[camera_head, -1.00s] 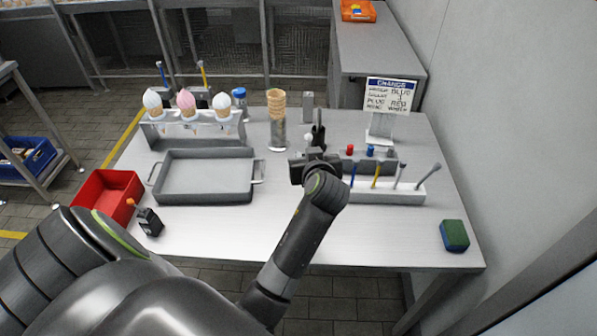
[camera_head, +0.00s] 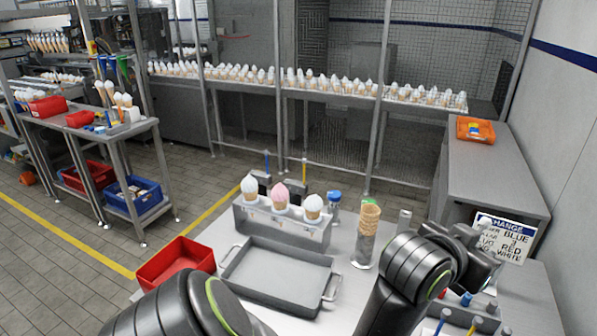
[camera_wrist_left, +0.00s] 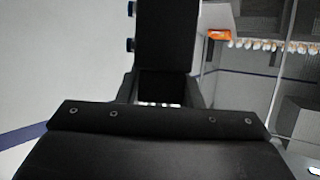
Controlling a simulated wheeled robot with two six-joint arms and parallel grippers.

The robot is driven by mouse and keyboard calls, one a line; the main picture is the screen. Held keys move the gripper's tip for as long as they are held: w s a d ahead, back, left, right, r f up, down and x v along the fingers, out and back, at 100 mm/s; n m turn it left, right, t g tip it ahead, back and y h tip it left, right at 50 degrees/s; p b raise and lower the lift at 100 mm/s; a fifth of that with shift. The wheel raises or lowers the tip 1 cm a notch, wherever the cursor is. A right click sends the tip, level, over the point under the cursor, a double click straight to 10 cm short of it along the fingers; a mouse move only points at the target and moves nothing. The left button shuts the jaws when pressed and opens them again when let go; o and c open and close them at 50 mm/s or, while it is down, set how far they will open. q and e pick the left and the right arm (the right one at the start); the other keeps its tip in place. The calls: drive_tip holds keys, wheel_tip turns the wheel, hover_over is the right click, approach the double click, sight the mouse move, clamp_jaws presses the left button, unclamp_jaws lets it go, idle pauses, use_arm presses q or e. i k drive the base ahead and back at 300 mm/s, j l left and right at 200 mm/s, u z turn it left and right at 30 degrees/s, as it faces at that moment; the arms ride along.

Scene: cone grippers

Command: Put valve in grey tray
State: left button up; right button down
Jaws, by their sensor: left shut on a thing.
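The grey tray (camera_head: 285,272) lies empty on the metal table, with a handle at each short end. My left gripper (camera_head: 482,252) is in the air over the right part of the table, to the right of the tray and in front of the sign. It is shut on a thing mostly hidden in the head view. In the left wrist view a dark upright block (camera_wrist_left: 166,38) with two blue knobs on its left side stands at the gripper; it appears to be the valve. My right gripper is not in view.
A red bin (camera_head: 175,262) stands left of the tray. An ice cream cone rack (camera_head: 282,226) stands behind it. Stacked cones (camera_head: 367,232) stand between the tray and my arm. A sign (camera_head: 508,236) is at the right. An orange bin (camera_head: 475,130) sits on the back counter.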

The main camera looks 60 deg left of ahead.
sight(289, 282)
drive_tip(key=i+j+u, duration=0.1)
drive_tip(key=i+u, duration=0.4)
drive_tip(key=u, duration=0.7)
